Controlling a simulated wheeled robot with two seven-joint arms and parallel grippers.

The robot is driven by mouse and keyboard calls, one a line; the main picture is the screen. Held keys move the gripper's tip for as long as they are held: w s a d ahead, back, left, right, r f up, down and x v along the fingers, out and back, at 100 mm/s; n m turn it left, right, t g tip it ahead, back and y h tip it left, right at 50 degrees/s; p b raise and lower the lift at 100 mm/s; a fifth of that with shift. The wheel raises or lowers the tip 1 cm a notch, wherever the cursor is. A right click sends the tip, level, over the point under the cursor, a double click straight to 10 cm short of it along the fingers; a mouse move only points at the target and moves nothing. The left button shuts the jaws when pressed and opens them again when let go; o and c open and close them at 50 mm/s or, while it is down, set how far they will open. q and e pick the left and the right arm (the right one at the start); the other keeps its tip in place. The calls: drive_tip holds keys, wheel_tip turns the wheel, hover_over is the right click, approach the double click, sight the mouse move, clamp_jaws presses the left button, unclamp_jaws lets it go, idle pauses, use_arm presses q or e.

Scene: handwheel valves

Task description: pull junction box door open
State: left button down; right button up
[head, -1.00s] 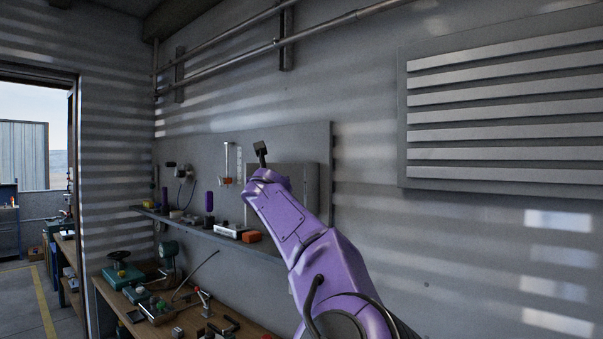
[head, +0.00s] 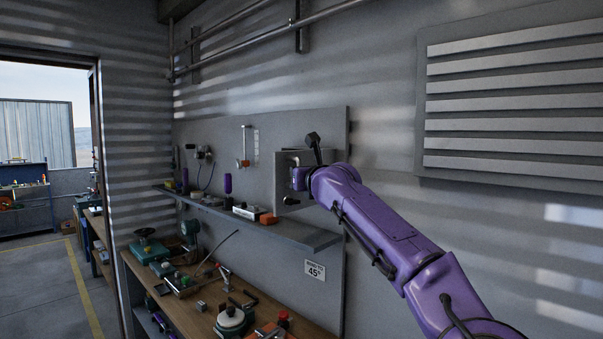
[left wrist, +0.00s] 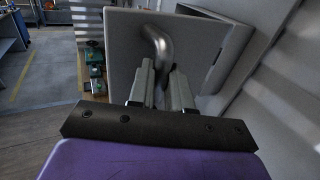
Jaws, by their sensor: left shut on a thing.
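The grey junction box (head: 322,158) is mounted on the wall panel above the shelf's right end. In the left wrist view its door (left wrist: 124,40) stands at an angle to the box (left wrist: 232,45), with a grey opening visible to the right. A bent metal handle (left wrist: 160,42) is on the door. My left gripper (left wrist: 162,78) is shut on the handle, its two fingers on either side of the bar. In the head view the left gripper (head: 299,179) is at the door's front, and my purple wrist hides part of the box. My right gripper is not in view.
A shelf (head: 310,236) with small items runs below the box. A workbench (head: 195,318) with tools and several fittings stands under it. A louvred vent (head: 515,100) is on the wall to the right. Open floor (head: 45,275) lies at the left.

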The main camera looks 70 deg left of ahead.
use_arm(q)
drive_tip(key=shift+w+d+r, duration=0.1)
drive_tip(key=shift+w+r, duration=0.1)
drive_tip(key=shift+r, duration=0.15)
drive_tip(key=c, duration=1.4)
unclamp_jaws()
drive_tip(key=o, duration=0.3)
drive_tip(key=shift+w+f, duration=0.1)
drive_tip(key=shift+w, duration=0.1)
drive_tip(key=shift+w+f, duration=0.15)
drive_tip(key=shift+f, duration=0.05)
drive_tip(key=shift+a, duration=0.2)
drive_tip(key=d+b, duration=0.7)
drive_tip(key=d, duration=0.3)
drive_tip(key=shift+s+d, duration=0.25)
drive_tip(key=shift+s, duration=0.2)
